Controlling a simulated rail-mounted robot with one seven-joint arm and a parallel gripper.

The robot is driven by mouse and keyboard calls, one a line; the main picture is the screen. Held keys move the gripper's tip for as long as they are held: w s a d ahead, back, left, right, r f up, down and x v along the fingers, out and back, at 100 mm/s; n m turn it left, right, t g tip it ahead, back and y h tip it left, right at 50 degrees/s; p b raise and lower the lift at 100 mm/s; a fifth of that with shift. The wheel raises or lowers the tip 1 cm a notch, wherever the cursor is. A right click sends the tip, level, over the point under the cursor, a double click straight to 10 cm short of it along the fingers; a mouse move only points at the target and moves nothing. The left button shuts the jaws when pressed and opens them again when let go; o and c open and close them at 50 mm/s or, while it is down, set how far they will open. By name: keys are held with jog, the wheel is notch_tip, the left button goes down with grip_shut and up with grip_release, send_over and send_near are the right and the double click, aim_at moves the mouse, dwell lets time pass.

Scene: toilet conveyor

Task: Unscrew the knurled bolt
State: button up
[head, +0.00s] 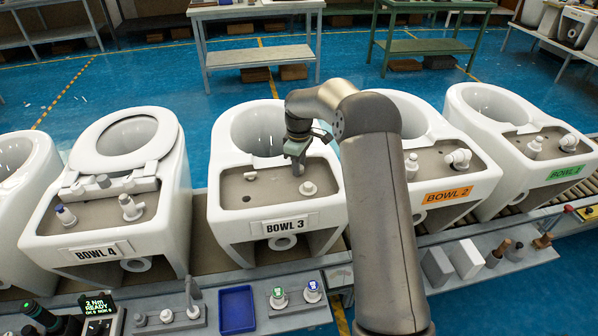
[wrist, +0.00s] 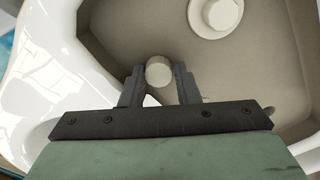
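My gripper (head: 298,167) points down over the beige deck of the bowl marked BOWL 3 (head: 227,215). In the wrist view, a short, pale, round bolt head (wrist: 158,71) sits between the two fingertips of my gripper (wrist: 159,78). The fingers appear to touch it on both sides, so the gripper looks shut on it. Its knurling is too small to make out. In the head view the gripper hides the bolt. A white round fitting (head: 308,188) stands on the deck to the right of the gripper; it also shows in the wrist view (wrist: 216,14).
In front are a blue tray (head: 237,308), two dial-topped parts (head: 278,297) and a shelf of tools. My arm covers the space between BOWL 3 and BOWL 2.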

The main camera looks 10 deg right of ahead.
jog(key=shift+r, duration=0.2)
jog(key=shift+w+d+r+p, duration=0.1)
jog(key=shift+w+r+p, duration=0.1)
jog(key=shift+r+p, duration=0.3)
jog(key=shift+s+r+p, duration=0.1)
jog(key=shift+r+p, duration=0.4)
jog(key=shift+r, duration=0.4)
jog(key=shift+o, duration=0.4)
jog(key=o, duration=0.5)
jog(key=shift+s, duration=0.15)
